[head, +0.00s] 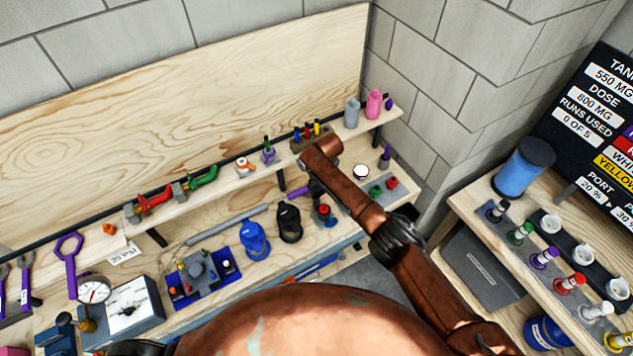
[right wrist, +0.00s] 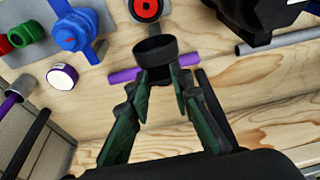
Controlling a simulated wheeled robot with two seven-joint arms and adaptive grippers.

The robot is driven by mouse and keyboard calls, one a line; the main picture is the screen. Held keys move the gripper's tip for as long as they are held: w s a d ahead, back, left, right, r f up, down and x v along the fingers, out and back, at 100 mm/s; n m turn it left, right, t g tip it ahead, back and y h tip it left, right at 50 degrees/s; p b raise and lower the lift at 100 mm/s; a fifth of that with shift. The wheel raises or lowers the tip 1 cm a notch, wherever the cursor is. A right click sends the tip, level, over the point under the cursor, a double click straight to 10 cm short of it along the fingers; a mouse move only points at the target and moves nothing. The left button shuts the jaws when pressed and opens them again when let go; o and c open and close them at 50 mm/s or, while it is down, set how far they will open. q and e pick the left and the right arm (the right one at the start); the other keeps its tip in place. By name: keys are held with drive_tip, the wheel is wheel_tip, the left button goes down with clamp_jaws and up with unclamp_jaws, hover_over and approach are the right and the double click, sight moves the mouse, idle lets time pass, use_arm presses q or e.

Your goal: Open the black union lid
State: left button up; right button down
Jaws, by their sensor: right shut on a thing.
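The black union lid (right wrist: 156,48) shows in the right wrist view as a dark, round, cup-like piece at the fingertips. My right gripper (right wrist: 160,82) is shut on it, with one green-black finger on each side. A purple pipe (right wrist: 125,75) shows on both sides of the lid, and its middle is hidden. In the head view my right gripper (head: 318,192) reaches down over the lower bench shelf, and the arm and fingers hide most of the lid. I cannot tell whether the lid is still seated.
A black canister (head: 289,223) and a blue canister (head: 254,240) stand left of my right gripper. A blue valve (right wrist: 75,28) and a small white-topped jar (right wrist: 62,76) lie close by in the wrist view. The upper shelf (head: 225,180) carries several fittings.

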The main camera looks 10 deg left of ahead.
drive_tip(key=shift+w+a+r, duration=0.1)
drive_tip(key=shift+a+r, duration=0.05)
drive_tip(key=shift+a, duration=0.05)
drive_tip(key=c, duration=1.9)
unclamp_jaws()
drive_tip(key=shift+o, duration=0.9)
drive_tip(key=shift+d, duration=0.15)
drive_tip(key=v, duration=1.2)
